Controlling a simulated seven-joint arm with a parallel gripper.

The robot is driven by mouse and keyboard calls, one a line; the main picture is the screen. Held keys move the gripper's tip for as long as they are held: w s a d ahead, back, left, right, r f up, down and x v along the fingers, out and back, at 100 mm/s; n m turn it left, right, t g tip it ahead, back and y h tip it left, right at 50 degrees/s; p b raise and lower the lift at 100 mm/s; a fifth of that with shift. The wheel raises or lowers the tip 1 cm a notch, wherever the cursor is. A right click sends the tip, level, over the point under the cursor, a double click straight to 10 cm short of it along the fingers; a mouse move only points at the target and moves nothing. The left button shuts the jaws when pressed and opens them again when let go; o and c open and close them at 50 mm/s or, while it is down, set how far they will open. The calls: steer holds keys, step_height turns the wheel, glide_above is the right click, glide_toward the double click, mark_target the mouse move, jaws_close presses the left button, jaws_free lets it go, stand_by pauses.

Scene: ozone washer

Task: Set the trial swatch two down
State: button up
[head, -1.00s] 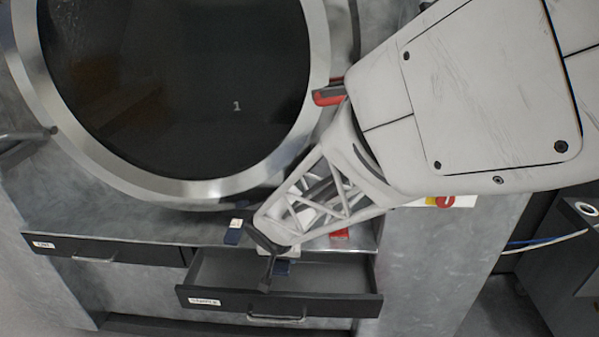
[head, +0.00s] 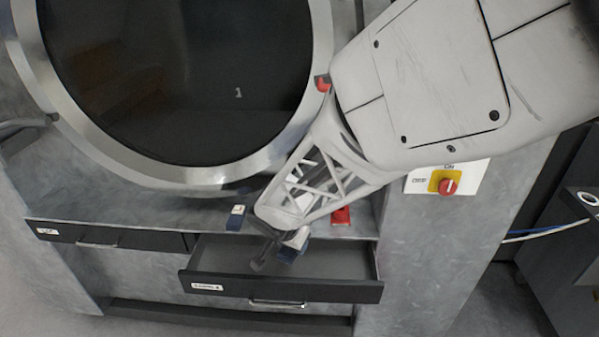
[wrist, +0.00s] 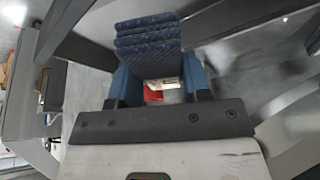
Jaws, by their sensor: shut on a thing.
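My gripper (head: 278,252) is over the open drawer (head: 225,288) below the round washer door. It is shut on a dark blue ribbed cloth swatch (wrist: 148,38), which sits between the blue fingers in the wrist view.
A blue piece with a white tag (head: 236,218) and a red piece (head: 341,216) lie on the ledge above the drawer. A closed drawer (head: 105,240) is at left. A red knob on a yellow plate (head: 447,183) is at right. The open drawer's right part is clear.

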steer(key=w+d+f+m+g+h, duration=0.1)
steer(key=d+f+m+g+h, duration=0.1)
steer(key=m, duration=1)
steer(key=d+f+g, duration=0.1)
steer(key=d+g, duration=0.1)
steer(key=d, duration=0.1)
steer(key=shift+d+m+h, duration=0.15)
steer(key=shift+m+h, duration=0.15)
steer(key=shift+m, duration=0.1)
steer(key=shift+f, duration=0.25)
glide_above(313, 272)
steer(key=s, duration=0.2)
steer(key=shift+s+f, duration=0.1)
steer(key=shift+f, duration=2.9)
steer(key=shift+f, duration=1.9)
steer(key=shift+f, duration=0.1)
steer(key=o, duration=0.9)
steer(key=shift+o, duration=0.2)
